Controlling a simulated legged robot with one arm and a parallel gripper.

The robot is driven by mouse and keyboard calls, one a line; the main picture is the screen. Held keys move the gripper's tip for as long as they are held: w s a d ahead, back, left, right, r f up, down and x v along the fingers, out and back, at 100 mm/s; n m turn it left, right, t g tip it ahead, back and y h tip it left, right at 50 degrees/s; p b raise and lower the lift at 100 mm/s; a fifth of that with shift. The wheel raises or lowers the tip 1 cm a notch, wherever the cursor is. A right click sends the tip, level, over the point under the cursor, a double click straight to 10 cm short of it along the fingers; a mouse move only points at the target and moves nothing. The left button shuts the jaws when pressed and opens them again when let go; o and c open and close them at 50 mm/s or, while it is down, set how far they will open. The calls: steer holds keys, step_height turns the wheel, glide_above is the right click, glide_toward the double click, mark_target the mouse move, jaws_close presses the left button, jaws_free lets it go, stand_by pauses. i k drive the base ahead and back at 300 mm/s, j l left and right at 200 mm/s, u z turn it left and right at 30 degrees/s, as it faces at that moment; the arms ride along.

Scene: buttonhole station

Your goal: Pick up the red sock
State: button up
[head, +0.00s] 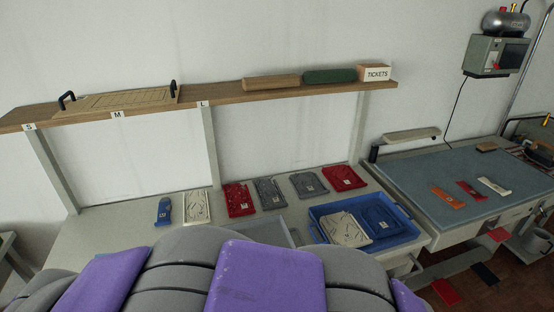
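No item is clearly recognisable as a sock. A small flat red piece (471,191) lies on the blue-grey table at right, between an orange piece (449,198) and a white piece (494,187). Another flat red piece (446,291) lies on the floor at lower right, and a smaller red one (498,235) lies by the right table. Two folded red items, one (239,199) left of the middle and one (343,178) further right, lie on the white bench. My gripper is not in this view.
A blue tray (415,238) on the bench holds white and blue folded items. A wooden shelf (220,96) with a TICKETS box (375,73) runs above. The blue-grey table (420,170) has much bare top. A dark piece (485,273) lies on the floor.

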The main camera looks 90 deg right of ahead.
mark_target(469, 188)
steer(key=z, duration=4.45)
